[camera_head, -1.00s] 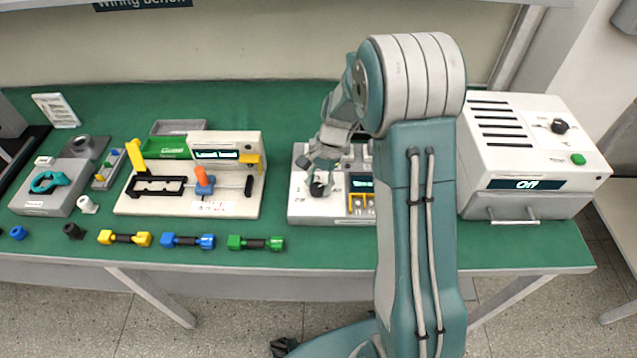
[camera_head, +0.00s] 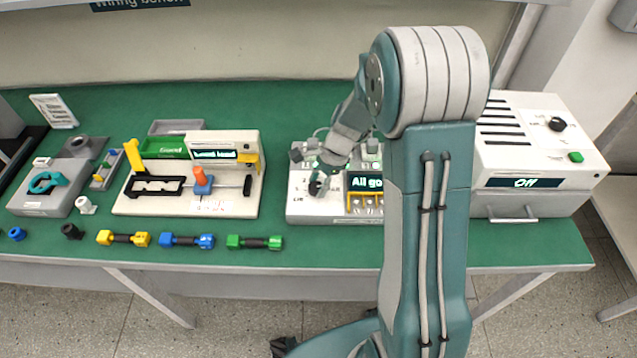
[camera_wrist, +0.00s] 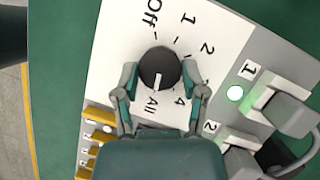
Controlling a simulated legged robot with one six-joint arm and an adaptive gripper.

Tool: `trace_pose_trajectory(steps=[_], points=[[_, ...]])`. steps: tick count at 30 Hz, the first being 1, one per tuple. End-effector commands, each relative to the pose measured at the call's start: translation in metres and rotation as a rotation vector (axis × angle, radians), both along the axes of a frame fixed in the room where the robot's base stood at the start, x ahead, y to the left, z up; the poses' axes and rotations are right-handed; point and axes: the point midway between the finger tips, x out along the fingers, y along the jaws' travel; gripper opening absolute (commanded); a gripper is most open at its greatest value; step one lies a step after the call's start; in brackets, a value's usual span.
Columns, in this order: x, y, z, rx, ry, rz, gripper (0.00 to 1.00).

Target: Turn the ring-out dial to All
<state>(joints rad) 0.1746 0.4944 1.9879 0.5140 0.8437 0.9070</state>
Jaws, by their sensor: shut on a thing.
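The ring-out dial (camera_wrist: 159,68) is a round black knob on a white panel marked Off, 1, 2, 4 and All. Its white pointer line points toward All in the wrist view. My gripper (camera_wrist: 159,84) has its two fingers on opposite sides of the knob and is shut on it. In the head view my gripper (camera_head: 320,182) is over the left part of the ring-out box (camera_head: 300,206), and the dial is mostly hidden by it. The box's display (camera_head: 366,181) reads "All go", with its right end hidden behind my arm.
In the wrist view, a lit green lamp (camera_wrist: 235,93) and grey connectors (camera_wrist: 284,108) stand right of the dial, yellow parts (camera_wrist: 98,115) lower left. A fixture (camera_head: 230,204) stands left of the box; a white unit (camera_head: 535,155) reading "Off" stands right.

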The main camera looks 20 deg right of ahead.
Motion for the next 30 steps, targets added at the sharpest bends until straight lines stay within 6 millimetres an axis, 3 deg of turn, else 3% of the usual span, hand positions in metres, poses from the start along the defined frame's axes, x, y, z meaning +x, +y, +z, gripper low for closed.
trace_pose_trajectory(steps=[10, 11, 12, 13, 25, 30], points=[[0.002, 0.001, 0.0, 0.0, -0.004, -0.004, 0.07], [0.002, 0.001, 0.0, 0.0, -0.004, -0.004, 0.68], [0.001, 0.001, 0.0, 0.0, -0.004, -0.004, 0.86], [0.001, 0.001, 0.0, 0.0, -0.003, -0.003, 0.9], [0.0, 0.0, 0.001, 0.0, -0.001, -0.002, 0.9], [0.002, -0.007, 0.017, 0.0, -0.005, -0.003, 0.9]])
